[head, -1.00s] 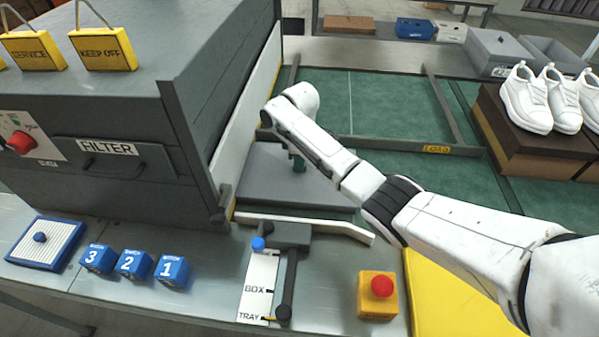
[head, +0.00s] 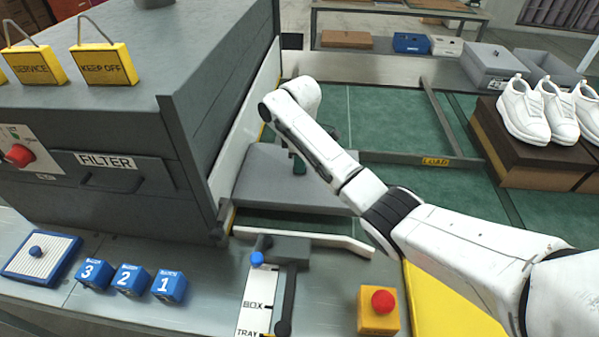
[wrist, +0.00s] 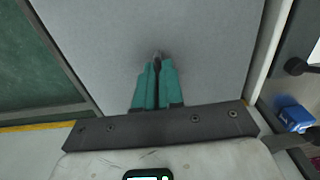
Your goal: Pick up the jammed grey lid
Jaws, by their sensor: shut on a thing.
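The grey lid (head: 262,184) is a flat slab beside the open lower side of the big grey machine, above the green belt. Its left edge lies close to the machine's wall. My gripper (head: 299,160) is over the lid with its teal fingers pointing down, partly hidden behind my arm. In the wrist view, the lid (wrist: 205,45) fills the middle. There my gripper (wrist: 157,66) is shut on a small dark knob on the lid's face. Whether the lid hangs clear of what is below it is hard to tell.
A white bent rail (head: 318,240) runs in front of the lid. Nearby are a lever panel (head: 259,300) and a red button on a yellow box (head: 378,312). A bar marked LOAD (head: 400,160) crosses the belt (head: 375,125). White shoes (head: 525,110) stand on brown boxes at right.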

